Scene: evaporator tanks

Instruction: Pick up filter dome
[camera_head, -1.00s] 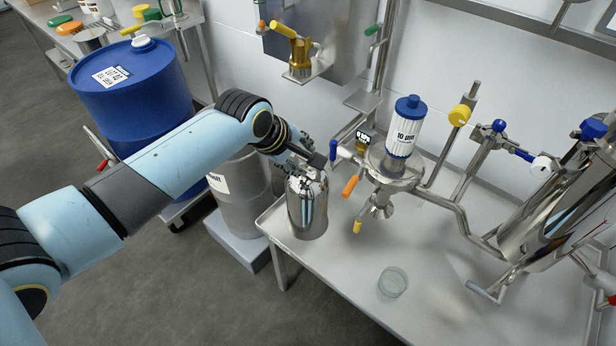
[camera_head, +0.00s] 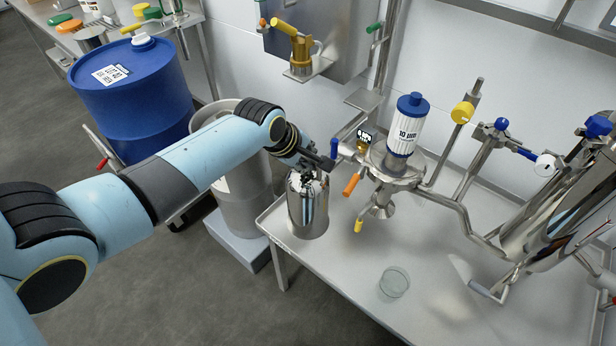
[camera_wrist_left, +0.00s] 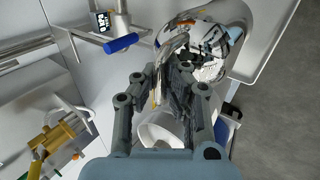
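The filter dome (camera_head: 307,212), a shiny metal cylinder with a rounded top, stands upright on the left corner of the metal table. My left gripper (camera_head: 322,166) is over its top and hides part of it. In the left wrist view the mirror-like dome (camera_wrist_left: 226,38) lies just beyond the fingertips. I cannot tell whether a finger touches the dome. My right gripper is in neither view.
A filter housing with a blue-and-white cartridge (camera_head: 406,130) and coloured valve handles stands close right of the dome. A glass dish (camera_head: 394,282) is on the table (camera_head: 345,262). A grey drum (camera_head: 243,200) and blue barrel (camera_head: 135,100) stand at left. The table's front middle is mostly clear.

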